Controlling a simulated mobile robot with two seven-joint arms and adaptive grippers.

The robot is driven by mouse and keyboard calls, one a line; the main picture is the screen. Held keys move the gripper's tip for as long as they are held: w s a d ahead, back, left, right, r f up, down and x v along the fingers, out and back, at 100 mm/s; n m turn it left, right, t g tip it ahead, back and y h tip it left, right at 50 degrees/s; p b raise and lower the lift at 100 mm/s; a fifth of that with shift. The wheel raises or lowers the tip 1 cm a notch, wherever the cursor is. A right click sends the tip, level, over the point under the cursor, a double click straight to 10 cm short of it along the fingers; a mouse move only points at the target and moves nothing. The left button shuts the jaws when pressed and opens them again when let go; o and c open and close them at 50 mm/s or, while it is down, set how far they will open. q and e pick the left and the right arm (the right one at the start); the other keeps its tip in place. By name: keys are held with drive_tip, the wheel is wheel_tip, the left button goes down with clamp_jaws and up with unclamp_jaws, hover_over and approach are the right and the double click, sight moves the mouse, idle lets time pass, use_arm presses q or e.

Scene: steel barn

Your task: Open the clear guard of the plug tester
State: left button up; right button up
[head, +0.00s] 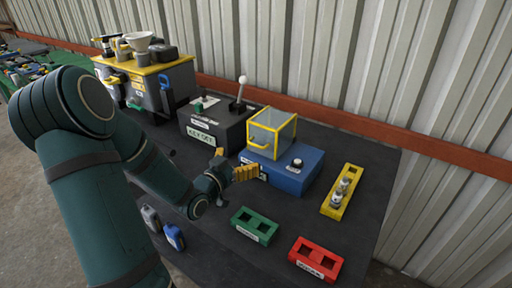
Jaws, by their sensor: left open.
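The plug tester is a blue box (296,178) on the dark table, with a round pale knob on its top. Its clear guard (268,134), a see-through box with yellow edges, sits down over the left rear part of the tester and looks shut. A yellow handle (259,147) is on the guard's front face. My left gripper (246,173), with yellow fingers, is open and empty at the tester's front left, below the handle and apart from it. The gripper hides part of the tester's front label. My right gripper is not in view.
A yellow rack (333,208) with metal plugs stands right of the tester. A green tray (254,226) and a red tray (315,259) lie in front. A dark box with a lever (212,127) stands close on the left. A corrugated wall (330,50) closes the back.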

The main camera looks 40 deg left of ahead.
sight(255, 146)
use_arm(q)
drive_tip(key=w, duration=0.5)
drive_tip(key=w+a, duration=0.1)
drive_tip(key=w, duration=0.2)
drive_tip(key=shift+b, duration=0.35)
drive_tip(key=c, duration=1.3)
